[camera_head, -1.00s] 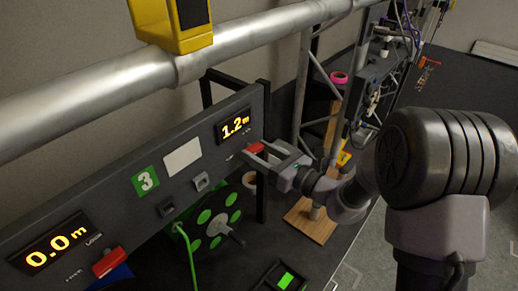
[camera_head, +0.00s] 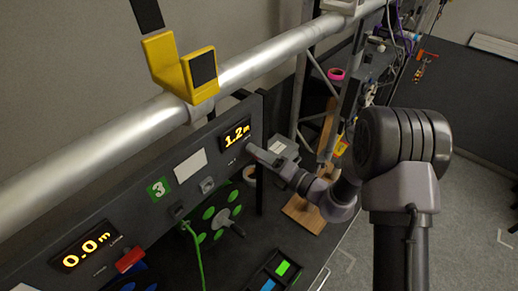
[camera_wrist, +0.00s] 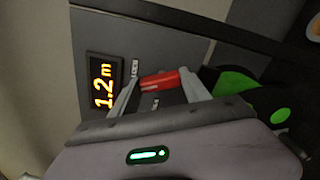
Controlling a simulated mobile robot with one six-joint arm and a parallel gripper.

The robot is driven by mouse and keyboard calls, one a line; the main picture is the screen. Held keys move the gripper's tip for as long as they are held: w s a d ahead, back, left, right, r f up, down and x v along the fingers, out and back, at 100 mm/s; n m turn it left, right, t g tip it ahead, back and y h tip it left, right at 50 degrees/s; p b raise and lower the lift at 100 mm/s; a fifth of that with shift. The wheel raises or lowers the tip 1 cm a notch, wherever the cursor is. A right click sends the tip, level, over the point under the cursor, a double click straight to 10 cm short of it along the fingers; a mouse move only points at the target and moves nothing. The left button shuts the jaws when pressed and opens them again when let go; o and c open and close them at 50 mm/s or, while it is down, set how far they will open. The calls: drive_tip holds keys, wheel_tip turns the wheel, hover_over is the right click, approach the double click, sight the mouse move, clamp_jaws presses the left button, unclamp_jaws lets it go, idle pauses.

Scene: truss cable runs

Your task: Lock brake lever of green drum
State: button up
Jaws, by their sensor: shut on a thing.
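The green drum (camera_head: 215,215), with round green spots on its dark face, sits below the grey panel marked 3 (camera_head: 160,188). The red brake lever (camera_wrist: 160,81) is under the 1.2 m display (camera_wrist: 102,82) at the panel's right end, with small lettering on both sides of it. My gripper (camera_wrist: 161,87) is shut on this lever, one finger at each end of the red part. In the head view my gripper (camera_head: 256,153) reaches the panel from the right and hides the lever.
A second red lever (camera_head: 130,260) is beside the 0.0 m display (camera_head: 80,254). A silver pipe (camera_head: 110,130) with a yellow bracket (camera_head: 185,75) runs above the panel. A black tray (camera_head: 278,275) and a wooden board (camera_head: 310,213) lie below. Open floor is at the right.

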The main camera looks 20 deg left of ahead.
drive_tip(key=m+p, duration=0.3)
drive_tip(key=m, duration=0.1)
drive_tip(key=shift+w+m, duration=0.1)
drive_tip(key=shift+m, duration=0.3)
idle(0.4)
drive_tip(key=o, duration=1.4)
drive_tip(key=shift+d, duration=0.15)
drive_tip(key=b+v, duration=0.2)
drive_tip(key=v, duration=1.5)
drive_tip(key=shift+d+b, duration=0.15)
drive_tip(key=shift+b, duration=0.15)
